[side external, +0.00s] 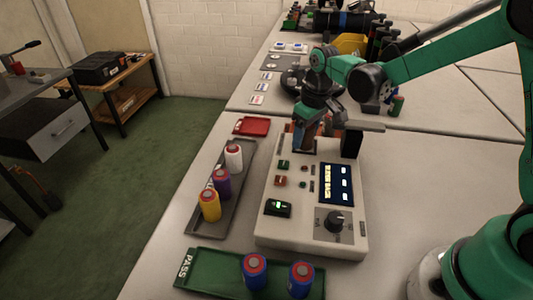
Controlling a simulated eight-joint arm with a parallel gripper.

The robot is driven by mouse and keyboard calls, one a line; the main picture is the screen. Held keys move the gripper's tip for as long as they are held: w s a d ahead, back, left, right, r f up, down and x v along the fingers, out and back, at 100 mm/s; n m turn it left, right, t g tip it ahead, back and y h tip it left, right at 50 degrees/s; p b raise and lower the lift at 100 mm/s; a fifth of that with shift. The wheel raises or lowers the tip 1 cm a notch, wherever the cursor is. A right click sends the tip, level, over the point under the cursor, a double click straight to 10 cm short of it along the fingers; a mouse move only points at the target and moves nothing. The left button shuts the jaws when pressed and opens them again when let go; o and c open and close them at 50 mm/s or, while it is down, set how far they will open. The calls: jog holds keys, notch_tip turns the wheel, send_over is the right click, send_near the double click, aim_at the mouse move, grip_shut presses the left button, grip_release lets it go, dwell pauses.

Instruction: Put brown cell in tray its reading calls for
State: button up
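My gripper (312,132) is at the far end of the beige tester (312,238), pointing down. Brown and orange surfaces show around its fingers, but I cannot tell whether they are the brown cell, and I cannot tell if the fingers are shut. The tester's dark screen (337,185) shows yellow and white marks too small to read. A small green display (278,208) is lit. The green PASS tray (210,265) in front holds two blue cells (254,271) with red tops. A red tray (252,126) lies behind the grey tray.
The long grey tray (206,230) left of the tester holds a white cell (233,157), a purple cell (221,183) and a yellow cell (210,205), upright. A dark green cell (397,105) stands behind on the right. Bare table lies right of the tester.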

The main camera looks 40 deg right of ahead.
grip_shut()
jog(key=shift+r, duration=0.1)
notch_tip(320, 180, up, 19)
jog(key=w+d+f+m, duration=0.3)
jog(key=w+d+m, duration=0.1)
jog(key=w+d, duration=0.35)
jog(key=f, duration=1.9)
jog(key=shift+a+f, duration=0.25)
jog(key=shift+a, duration=0.1)
